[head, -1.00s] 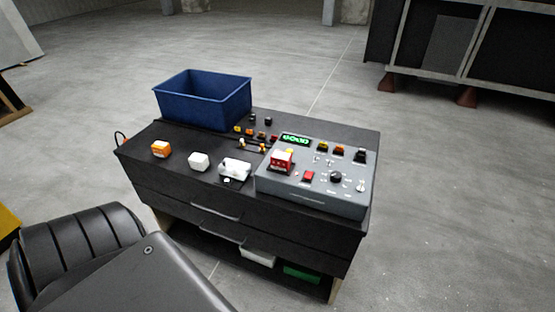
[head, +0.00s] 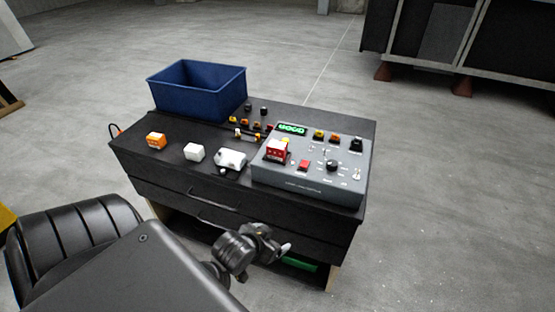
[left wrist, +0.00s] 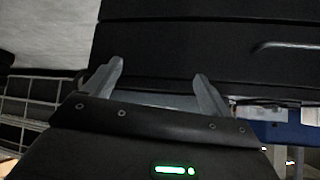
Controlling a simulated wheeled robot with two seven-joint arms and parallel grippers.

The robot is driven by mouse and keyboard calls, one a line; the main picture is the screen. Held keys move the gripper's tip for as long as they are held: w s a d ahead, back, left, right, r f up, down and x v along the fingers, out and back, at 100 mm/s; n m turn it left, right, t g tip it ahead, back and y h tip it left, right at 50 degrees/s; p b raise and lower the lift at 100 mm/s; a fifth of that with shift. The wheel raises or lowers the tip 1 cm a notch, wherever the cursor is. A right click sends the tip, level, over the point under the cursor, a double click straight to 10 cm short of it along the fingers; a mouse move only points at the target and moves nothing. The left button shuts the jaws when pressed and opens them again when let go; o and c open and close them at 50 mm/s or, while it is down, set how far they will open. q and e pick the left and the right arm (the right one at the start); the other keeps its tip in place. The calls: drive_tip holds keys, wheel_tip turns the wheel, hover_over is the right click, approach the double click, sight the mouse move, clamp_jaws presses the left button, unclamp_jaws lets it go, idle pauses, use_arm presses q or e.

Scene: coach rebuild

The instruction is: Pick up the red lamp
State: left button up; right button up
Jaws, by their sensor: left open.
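A red block with a pale front (head: 277,150), which looks like the red lamp, sits on the left part of the grey control panel. A smaller flat red piece (head: 304,165) lies on the panel to its right; I cannot be sure which one is the lamp. My left gripper (head: 284,246) is low in front of the cart's drawers, below the tabletop and apart from both red pieces. In the left wrist view its two fingers (left wrist: 158,82) are spread and empty, facing the dark drawer fronts. My right gripper is not in view.
The grey control panel (head: 310,191) stands on the right of the black cart (head: 140,162). An orange block (head: 156,141), a white block (head: 194,152) and a white fitting (head: 231,159) lie left of it. A blue bin (head: 190,100) stands at the back left.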

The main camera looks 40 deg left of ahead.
use_arm(q)
drive_tip(key=w+a+r+n+t+y, duration=0.2)
drive_tip(key=w+a+r+t, duration=0.2)
drive_tip(key=w+a+r, duration=0.3)
drive_tip(key=n+t+y, duration=0.2)
drive_tip(key=t+y, duration=0.1)
drive_tip(key=t, duration=0.1)
approach(275, 152)
drive_tip(key=x, duration=0.3)
drive_tip(key=p+x, duration=0.1)
drive_tip(key=x, duration=0.3)
drive_tip(key=shift+a+r, duration=0.1)
drive_tip(key=shift+a, duration=0.1)
drive_tip(key=shift+w+r+p, duration=0.15)
drive_tip(key=shift+w+p, duration=0.1)
drive_tip(key=shift+p, duration=0.15)
drive_tip(key=x, duration=0.1)
drive_tip(key=p+x, duration=0.1)
drive_tip(key=x, duration=0.2)
drive_tip(key=shift+w+a+f+p, duration=0.15)
drive_tip(key=shift+w+f+p, duration=0.1)
drive_tip(key=shift+w+p, duration=0.15)
drive_tip(key=c, duration=1.2)
